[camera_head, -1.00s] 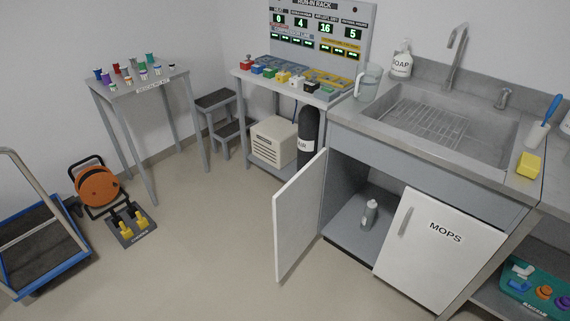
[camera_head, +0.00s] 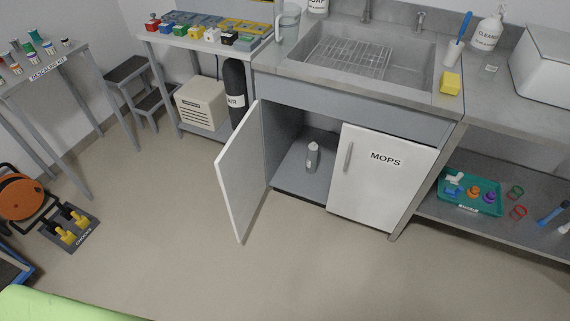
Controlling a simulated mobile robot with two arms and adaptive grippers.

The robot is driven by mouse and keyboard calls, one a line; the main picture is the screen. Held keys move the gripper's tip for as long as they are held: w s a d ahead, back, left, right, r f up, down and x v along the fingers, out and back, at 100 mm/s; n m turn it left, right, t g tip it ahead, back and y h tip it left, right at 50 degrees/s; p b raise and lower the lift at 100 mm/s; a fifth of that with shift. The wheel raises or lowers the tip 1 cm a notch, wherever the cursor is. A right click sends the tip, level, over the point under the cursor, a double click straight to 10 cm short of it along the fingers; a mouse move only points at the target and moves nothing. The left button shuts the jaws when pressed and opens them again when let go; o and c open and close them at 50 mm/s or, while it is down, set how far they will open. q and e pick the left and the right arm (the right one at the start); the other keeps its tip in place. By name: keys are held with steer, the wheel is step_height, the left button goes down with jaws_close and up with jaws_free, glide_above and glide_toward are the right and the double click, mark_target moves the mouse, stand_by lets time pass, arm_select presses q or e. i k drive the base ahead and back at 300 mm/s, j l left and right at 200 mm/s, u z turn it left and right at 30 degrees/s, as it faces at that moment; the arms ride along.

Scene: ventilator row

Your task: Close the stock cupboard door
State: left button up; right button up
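A white cupboard door (camera_head: 241,172) stands wide open under the sink, swung out to the left over the floor. Its opening shows a grey interior with a small grey bottle (camera_head: 312,157) on the cupboard floor (camera_head: 298,178). The right-hand door (camera_head: 383,178), labelled MOPS, is shut and has a vertical handle (camera_head: 348,157). I see no label on the visible face of the open door. Neither of my grippers is in view.
A black AIR cylinder (camera_head: 235,95) and a beige box (camera_head: 200,104) stand left of the open door. A shelf at right holds a teal tray (camera_head: 470,208). A light-green surface (camera_head: 60,306) shows at bottom left. The floor before the cupboard is clear.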

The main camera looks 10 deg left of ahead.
mark_target(240, 167)
steer(key=j+z, duration=0.25)
steer(key=j, duration=0.4)
steer(key=j+z, duration=0.25)
steer(key=j, duration=0.4)
steer(key=j+z, duration=0.25)
steer(key=j, duration=0.35)
steer(key=k+j+z, duration=0.1)
steer(key=j+z, duration=0.15)
steer(key=j, duration=0.4)
